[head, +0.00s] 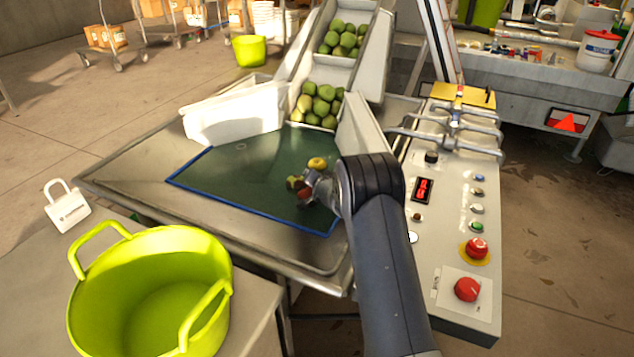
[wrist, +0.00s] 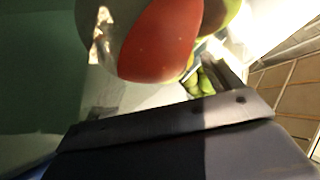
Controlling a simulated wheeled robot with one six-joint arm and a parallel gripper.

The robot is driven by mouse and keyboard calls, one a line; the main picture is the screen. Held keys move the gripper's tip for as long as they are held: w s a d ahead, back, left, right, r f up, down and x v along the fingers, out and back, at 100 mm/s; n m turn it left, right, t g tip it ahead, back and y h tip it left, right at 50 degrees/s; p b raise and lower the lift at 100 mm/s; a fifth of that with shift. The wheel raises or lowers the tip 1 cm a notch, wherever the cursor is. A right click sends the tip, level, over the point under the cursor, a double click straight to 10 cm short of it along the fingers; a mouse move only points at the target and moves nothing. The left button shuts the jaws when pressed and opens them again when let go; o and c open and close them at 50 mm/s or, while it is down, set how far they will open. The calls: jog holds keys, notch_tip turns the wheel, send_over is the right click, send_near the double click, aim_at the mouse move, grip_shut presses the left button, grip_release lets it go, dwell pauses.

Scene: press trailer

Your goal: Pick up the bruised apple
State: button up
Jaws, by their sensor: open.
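My gripper (head: 303,187) is open and low over the green mat (head: 240,172) in the head view, at the mat's right part. A reddish apple (head: 304,196) shows right at its fingers, partly hidden by them. In the wrist view this apple (wrist: 158,42) is very close at the top, red and grey-green, with a pale ragged patch on its left side. I cannot tell whether the fingers touch it. A yellow apple (head: 317,163) lies just beyond the gripper. No brown bruise shows clearly on either.
Several green apples (head: 322,104) lie on the chute behind the mat. A white bin (head: 235,116) stands at the mat's back left. An empty lime tub (head: 150,290) is at front left. The control panel (head: 450,215) with red knobs is close on my arm's right.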

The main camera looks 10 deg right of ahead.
jog(key=shift+w+f, duration=0.15)
jog(key=shift+w, duration=0.1)
jog(key=shift+c, duration=0.6)
jog(key=c, duration=1)
jog(key=shift+c, duration=0.2)
notch_tip(320, 180, up, 10)
jog(key=p, duration=0.8)
